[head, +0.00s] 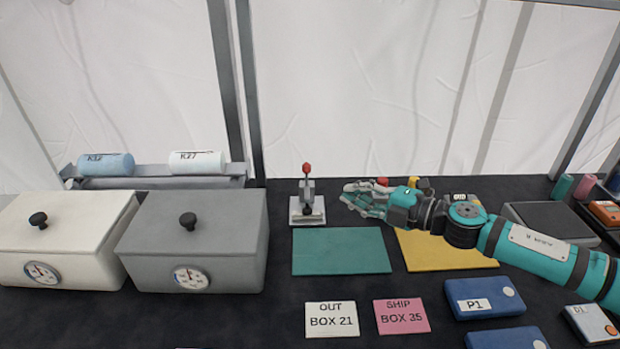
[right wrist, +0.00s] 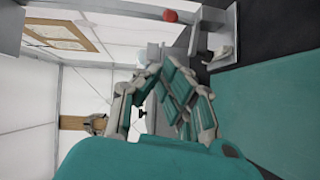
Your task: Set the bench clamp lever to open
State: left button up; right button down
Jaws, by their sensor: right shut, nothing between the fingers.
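The bench clamp (head: 307,208) stands on the dark bench near the back, right of the grey box. Its lever (head: 306,180) points up and ends in a red knob (head: 306,167). My right gripper (head: 350,193) is just right of the clamp, apart from it, pointing left. It is shut and empty. In the right wrist view, my right gripper's fingers (right wrist: 160,75) show in the middle, with the red knob (right wrist: 170,16) at the top and part of the clamp (right wrist: 213,45) beside it. My left gripper is not in view.
A green mat (head: 340,250) lies in front of the clamp and a yellow mat (head: 450,250) lies under my right arm. A white box (head: 65,215) and a grey box (head: 190,225) with gauges stand at left. Cards (head: 331,320) and blue cases (head: 485,298) lie in front.

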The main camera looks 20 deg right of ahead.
jog(key=p+x, duration=0.1)
jog(key=x, duration=0.1)
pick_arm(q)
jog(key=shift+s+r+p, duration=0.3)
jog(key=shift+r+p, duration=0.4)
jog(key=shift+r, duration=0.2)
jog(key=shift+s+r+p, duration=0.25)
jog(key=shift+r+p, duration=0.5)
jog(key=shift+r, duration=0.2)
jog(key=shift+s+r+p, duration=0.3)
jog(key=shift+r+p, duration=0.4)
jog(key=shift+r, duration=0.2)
pick_arm(e)
send_over(307, 188)
jog(key=s, duration=0.2)
jog(key=shift+s+d+f, duration=0.15)
jog(key=shift+d+f, duration=0.15)
jog(key=shift+f, duration=0.3)
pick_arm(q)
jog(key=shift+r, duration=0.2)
